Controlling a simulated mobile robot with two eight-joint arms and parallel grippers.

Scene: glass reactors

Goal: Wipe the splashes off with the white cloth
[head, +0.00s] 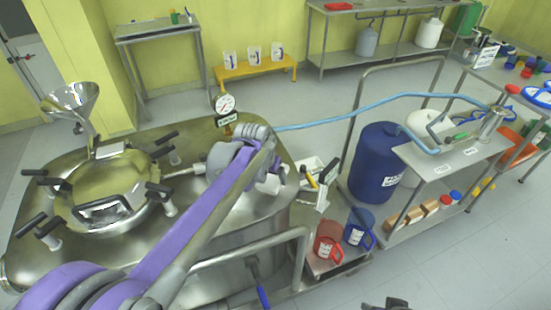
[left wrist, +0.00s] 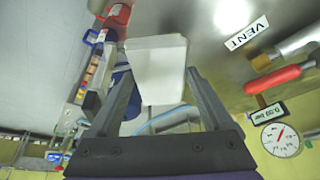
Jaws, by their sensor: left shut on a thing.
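My left gripper (left wrist: 163,92) is shut on the white cloth (left wrist: 157,65), which looks like a pale folded block between the two dark fingers. In the head view the left gripper (head: 277,173) is over the right part of the steel reactor top (head: 225,215), with the white cloth (head: 268,185) just below it. I cannot tell whether the cloth touches the steel. No splashes can be made out; the arm hides part of the top. A dark shape at the bottom edge of the head view (head: 385,303) seems to be my right gripper, mostly cut off.
A gauge (head: 224,103), a steel funnel (head: 70,100) and a round hatch with black-handled clamps (head: 110,190) stand on the reactor. A red-handled valve (left wrist: 278,79) and a VENT label (left wrist: 247,33) are near the left gripper. A blue drum (head: 375,165) and jugs stand right.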

